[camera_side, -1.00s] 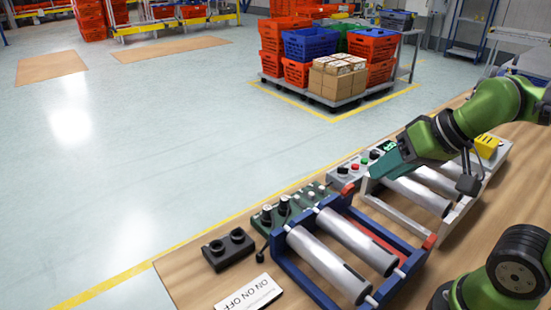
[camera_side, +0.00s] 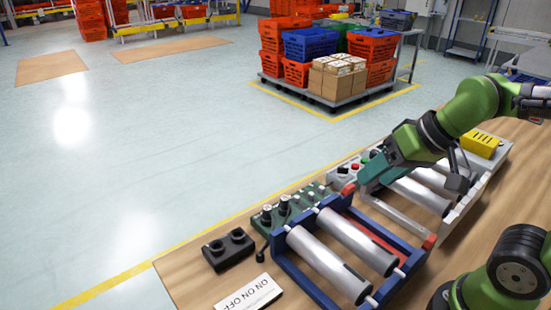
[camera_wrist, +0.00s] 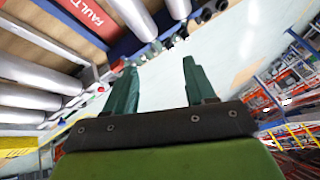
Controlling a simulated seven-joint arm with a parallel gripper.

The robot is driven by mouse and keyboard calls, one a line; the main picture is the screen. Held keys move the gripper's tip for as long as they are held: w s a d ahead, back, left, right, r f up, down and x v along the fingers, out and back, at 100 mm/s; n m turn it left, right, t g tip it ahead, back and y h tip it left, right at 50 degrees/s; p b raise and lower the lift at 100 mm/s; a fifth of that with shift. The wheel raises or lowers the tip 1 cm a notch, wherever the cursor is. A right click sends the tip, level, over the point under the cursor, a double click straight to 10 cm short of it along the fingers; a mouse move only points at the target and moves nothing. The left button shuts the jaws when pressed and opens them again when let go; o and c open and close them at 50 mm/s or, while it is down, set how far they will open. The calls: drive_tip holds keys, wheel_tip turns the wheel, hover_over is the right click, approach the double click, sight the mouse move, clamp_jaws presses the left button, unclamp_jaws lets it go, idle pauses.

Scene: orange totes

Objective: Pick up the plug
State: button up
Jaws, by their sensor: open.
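My gripper (camera_side: 362,182) is open and empty, with teal fingers. In the side view it hangs over the gap between the blue roller frame and the grey roller frame. The wrist view shows the two fingers (camera_wrist: 158,72) spread apart with nothing between them. The black plugs (camera_side: 284,204) and (camera_side: 266,216) seem to stand upright in the green panel (camera_side: 302,198) at the back left of the blue frame, left of my gripper. A dark cable hangs by the left one. I cannot tell which is the task's plug.
A black two-hole block (camera_side: 229,250) lies on the wooden table left of the panel. The blue roller frame (camera_side: 315,286) and the grey roller frame (camera_side: 461,209) fill the middle. A button box (camera_side: 343,172) stands behind my gripper. A white ON/OFF card (camera_side: 250,294) lies in front.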

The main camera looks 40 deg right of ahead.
drive_tip(key=w+a+n+g, duration=0.3)
drive_tip(key=w+a, duration=0.2)
drive_tip(key=w, duration=0.6)
drive_tip(key=n+g+h, duration=0.2)
drive_tip(key=n+g, duration=0.1)
hover_over(267, 207)
drive_tip(key=f, duration=1.2)
drive_tip(key=shift+s+a, duration=0.25)
drive_tip(key=shift+a, duration=0.15)
drive_tip(key=f, duration=0.5)
drive_tip(key=shift+w+d+f, duration=0.2)
drive_tip(key=shift+d+f, duration=0.1)
drive_tip(key=shift+d, duration=0.05)
clamp_jaws()
wheel_tip(267, 207, up, 10)
